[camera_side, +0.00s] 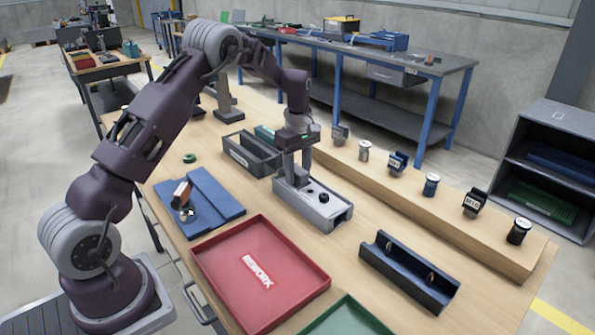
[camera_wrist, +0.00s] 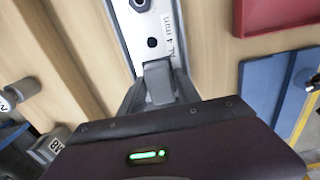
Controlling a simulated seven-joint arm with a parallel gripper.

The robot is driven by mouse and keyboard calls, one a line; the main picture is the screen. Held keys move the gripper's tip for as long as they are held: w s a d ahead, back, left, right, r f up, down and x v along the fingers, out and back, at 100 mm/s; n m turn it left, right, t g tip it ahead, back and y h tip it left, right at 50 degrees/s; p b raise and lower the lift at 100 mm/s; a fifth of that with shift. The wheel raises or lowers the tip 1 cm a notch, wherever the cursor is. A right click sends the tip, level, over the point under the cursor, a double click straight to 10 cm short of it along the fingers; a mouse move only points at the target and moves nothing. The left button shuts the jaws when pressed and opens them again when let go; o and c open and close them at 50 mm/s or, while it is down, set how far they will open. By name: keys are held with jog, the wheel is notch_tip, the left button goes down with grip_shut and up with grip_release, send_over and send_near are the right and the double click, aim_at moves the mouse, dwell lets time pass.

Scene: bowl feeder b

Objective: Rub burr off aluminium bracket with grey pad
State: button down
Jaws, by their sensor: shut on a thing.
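My gripper (camera_side: 290,165) points down over the left end of a long grey fixture (camera_side: 340,217) in the middle of the table. In the wrist view my gripper (camera_wrist: 158,85) is shut on a grey block (camera_wrist: 159,80), which looks like the grey pad. The pad is at the near end of a pale metal strip (camera_wrist: 150,22), probably the aluminium bracket, lying in the fixture beside a label reading "AL 4 mm" (camera_wrist: 174,32). I cannot tell whether pad and strip touch. The strip has a dark hole. No burr can be made out.
A red REWORK tray (camera_side: 222,287) lies in front, and a blue mat (camera_side: 216,193) with small parts lies left. A dark open box (camera_side: 250,158) stands behind. A blue trough (camera_side: 405,272) is at front right. Small labelled items line a raised wooden ledge (camera_side: 450,225).

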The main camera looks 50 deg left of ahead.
jog(key=shift+d, duration=0.75)
jog(key=shift+r, duration=4.15)
notch_tip(320, 180, up, 6)
